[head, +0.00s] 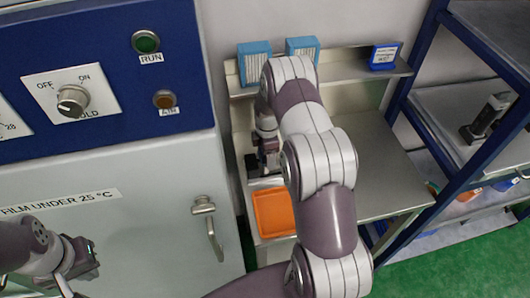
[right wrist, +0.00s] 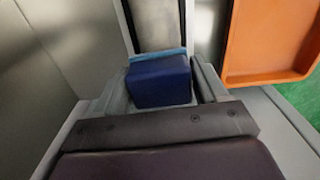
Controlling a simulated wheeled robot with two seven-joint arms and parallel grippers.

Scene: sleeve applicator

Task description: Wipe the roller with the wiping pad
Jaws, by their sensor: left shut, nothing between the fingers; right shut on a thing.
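A dark blue block with a lighter blue layer along its far edge, which looks like the wiping pad (right wrist: 159,82), sits between the fingers of my right gripper (right wrist: 160,92) in the right wrist view. My right gripper is shut on it. In the head view the right gripper (head: 262,163) is over the left part of the steel bench, behind the orange tray, partly covered by my right arm. My left gripper (head: 82,257) is at the lower left, shut and empty, in front of the grey cabinet door. I cannot make out the roller in either view.
The orange tray (head: 271,213) lies on the bench (head: 376,165); it also shows in the right wrist view (right wrist: 272,45). Blue boxes (head: 254,57) stand on the shelf above. The machine cabinet (head: 105,205) has a handle (head: 209,228). A blue rack (head: 408,92) stands right.

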